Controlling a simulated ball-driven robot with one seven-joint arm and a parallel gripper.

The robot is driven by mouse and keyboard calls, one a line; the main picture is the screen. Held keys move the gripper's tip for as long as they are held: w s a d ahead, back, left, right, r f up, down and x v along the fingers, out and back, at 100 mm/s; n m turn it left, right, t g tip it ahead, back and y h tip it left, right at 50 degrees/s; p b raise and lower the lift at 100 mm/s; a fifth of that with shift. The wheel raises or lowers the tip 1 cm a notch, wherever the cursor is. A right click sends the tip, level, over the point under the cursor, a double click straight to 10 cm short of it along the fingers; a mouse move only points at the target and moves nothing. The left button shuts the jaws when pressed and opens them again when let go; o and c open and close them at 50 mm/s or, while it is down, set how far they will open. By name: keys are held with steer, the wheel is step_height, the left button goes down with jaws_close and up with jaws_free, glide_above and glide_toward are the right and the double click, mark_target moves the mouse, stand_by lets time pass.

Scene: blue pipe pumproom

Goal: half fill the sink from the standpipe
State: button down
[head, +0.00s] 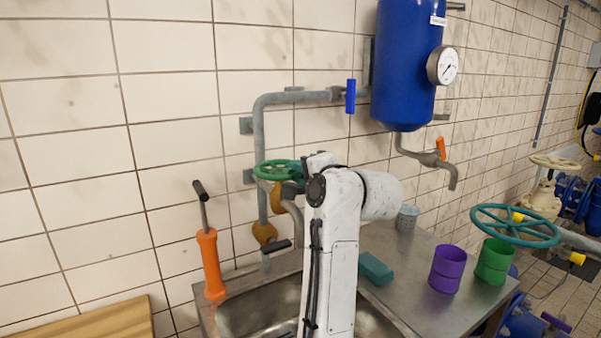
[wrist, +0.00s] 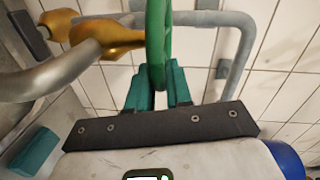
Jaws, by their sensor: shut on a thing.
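The green handwheel (head: 272,169) sits on the grey standpipe (head: 260,130) at the wall, above the sink. In the wrist view the green wheel (wrist: 158,45) is edge-on between the teal fingers of my gripper (wrist: 158,92), which is shut on its rim. Brass fittings (wrist: 108,38) and a grey spout (wrist: 40,82) lie to the left of the wheel there. The steel sink (head: 245,318) lies below in the head view. My white arm hides much of its basin, and I cannot make out water or a stream.
An orange hand pump (head: 210,265) stands at the sink's left. A teal sponge (head: 376,268), purple cup (head: 447,268) and green cup (head: 494,261) stand on the counter at right. A blue tank (head: 405,65) with a gauge and tap hangs above. A large teal wheel (head: 515,225) juts in at right.

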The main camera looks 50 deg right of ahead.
steer(key=shift+d, duration=0.1)
steer(key=y+p, duration=0.1)
steer(key=n+y+p, duration=0.1)
steer(key=shift+w+d+r+n+y, duration=0.1)
steer(key=shift+d+n+y, duration=0.2)
steer(key=shift+d, duration=0.05)
steer(key=y, duration=0.1)
steer(key=n+y+p, duration=0.2)
steer(key=shift+w+d+t, duration=0.3)
steer(key=shift+d, duration=0.1)
steer(key=shift+w+d+n+g+y+p, duration=0.1)
steer(key=shift+w+n+g+y+p, duration=0.15)
steer(key=shift+n+y+p, duration=0.4)
steer(key=shift+w+d+n+g+y+p, duration=0.25)
steer(key=shift+n+y, duration=0.5)
steer(key=shift+y, duration=0.4)
steer(key=shift+w+n+g+y+p, duration=0.2)
steer(key=shift+n+y+p, duration=0.45)
steer(key=shift+y, duration=0.25)
steer(key=shift+f, duration=0.2)
steer(key=c, duration=1.1)
jaws_free()
